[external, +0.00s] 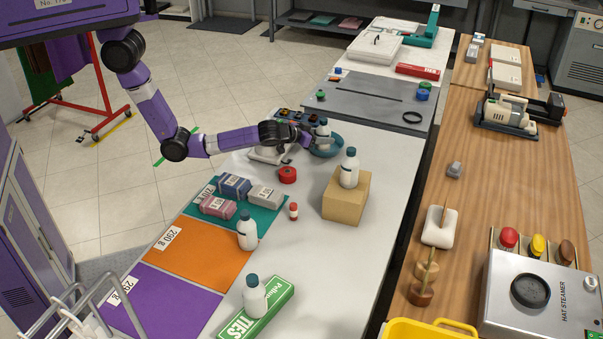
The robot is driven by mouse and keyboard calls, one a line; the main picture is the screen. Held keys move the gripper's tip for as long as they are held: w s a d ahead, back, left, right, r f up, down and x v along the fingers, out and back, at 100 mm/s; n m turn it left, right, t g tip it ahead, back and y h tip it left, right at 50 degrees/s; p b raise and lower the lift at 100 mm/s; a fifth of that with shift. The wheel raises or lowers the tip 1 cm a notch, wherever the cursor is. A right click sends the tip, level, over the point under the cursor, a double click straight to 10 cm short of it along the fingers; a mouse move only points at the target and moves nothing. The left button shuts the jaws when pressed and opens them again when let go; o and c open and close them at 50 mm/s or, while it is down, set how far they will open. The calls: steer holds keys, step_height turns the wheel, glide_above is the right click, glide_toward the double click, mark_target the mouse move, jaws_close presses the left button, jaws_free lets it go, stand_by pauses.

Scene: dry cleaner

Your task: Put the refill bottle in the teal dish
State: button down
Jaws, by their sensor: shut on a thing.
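My gripper (314,137) reaches in from the left and is shut on this bottle. The bottle is over or inside the dish; I cannot tell whether its base touches the dish floor.
Red tape (287,175) and a small red-capped bottle (293,211) stand on the white table. Wrapped packs (234,186) lie on a teal mat (262,220). A dark tray (290,117) lies just behind the dish. The table's front right is clear.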

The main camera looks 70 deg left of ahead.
steer(key=shift+f+b, duration=0.6)
steer(key=c, duration=0.6)
jaws_free()
steer(key=shift+r, duration=0.1)
steer(key=shift+r+p, duration=0.7)
steer(key=shift+p, duration=0.25)
steer(key=b+v, duration=0.1)
steer(key=v, duration=1)
steer(key=shift+s+f, duration=0.2)
steer(key=shift+s, duration=0.3)
steer(key=shift+d, duration=0.1)
